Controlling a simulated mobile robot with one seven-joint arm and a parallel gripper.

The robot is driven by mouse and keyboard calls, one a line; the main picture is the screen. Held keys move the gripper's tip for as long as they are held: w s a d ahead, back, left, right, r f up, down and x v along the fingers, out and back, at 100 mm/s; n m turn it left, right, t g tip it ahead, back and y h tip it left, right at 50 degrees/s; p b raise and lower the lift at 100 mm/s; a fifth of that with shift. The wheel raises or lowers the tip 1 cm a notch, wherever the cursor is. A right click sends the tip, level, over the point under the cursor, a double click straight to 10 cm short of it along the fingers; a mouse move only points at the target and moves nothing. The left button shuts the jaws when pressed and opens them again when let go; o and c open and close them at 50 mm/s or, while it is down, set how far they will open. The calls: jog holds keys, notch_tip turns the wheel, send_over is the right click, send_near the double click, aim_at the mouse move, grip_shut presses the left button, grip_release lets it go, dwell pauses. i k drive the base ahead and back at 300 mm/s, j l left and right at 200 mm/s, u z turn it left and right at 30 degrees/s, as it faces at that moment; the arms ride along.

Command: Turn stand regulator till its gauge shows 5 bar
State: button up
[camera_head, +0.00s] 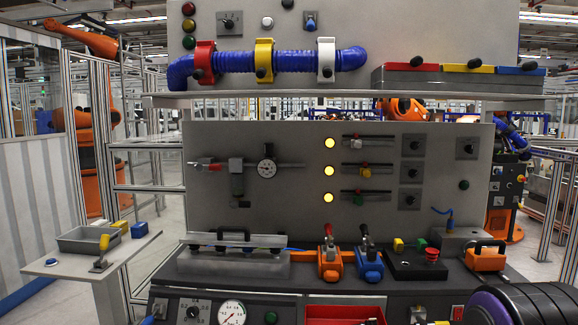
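A small white round gauge (267,168) sits on a grey pipe on the upright grey panel, with a grey regulator-like body (237,182) hanging from the pipe to its left. A larger white gauge (231,312) is on the front face of the bench, partly cut off by the bottom edge. A black knob with a marked scale (194,311) is to its left. I cannot tell which of these is the stand regulator. The needle readings are too small to read surely. My gripper is not in view; only my black arm part with a purple band shows at lower right.
A red bin (343,315) is at the front. A side table (60,268) with a grey tray stands left. A shelf (350,93) juts out above.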

aim_at(269, 147)
jog(key=i+j, duration=0.85)
jog(key=j, duration=0.3)
jog(key=i+j, duration=0.45)
jog(key=j, duration=0.1)
